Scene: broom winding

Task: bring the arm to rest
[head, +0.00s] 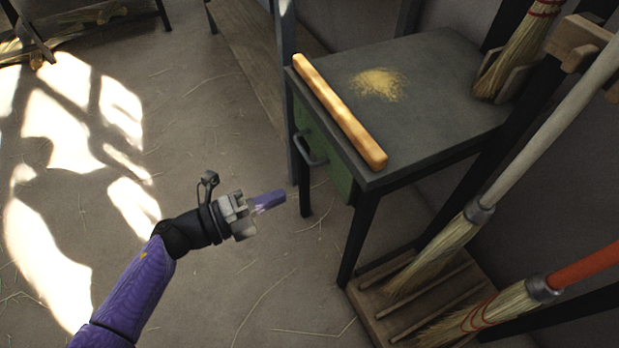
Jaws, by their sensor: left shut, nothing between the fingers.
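My left gripper (268,202) is at the end of the purple arm that comes in from the lower left. Its fingers are shut and hold nothing. It hangs over the floor, to the left of and below the dark table (446,92) in the picture, apart from it. My right gripper is not in view.
A wooden bar (340,112) lies along the table's left edge, beside yellowish dust (378,83). Below it is a green drawer (322,150) with a handle. Brooms (440,252) stand at the right on a slatted wooden base (375,318). The floor at left is open.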

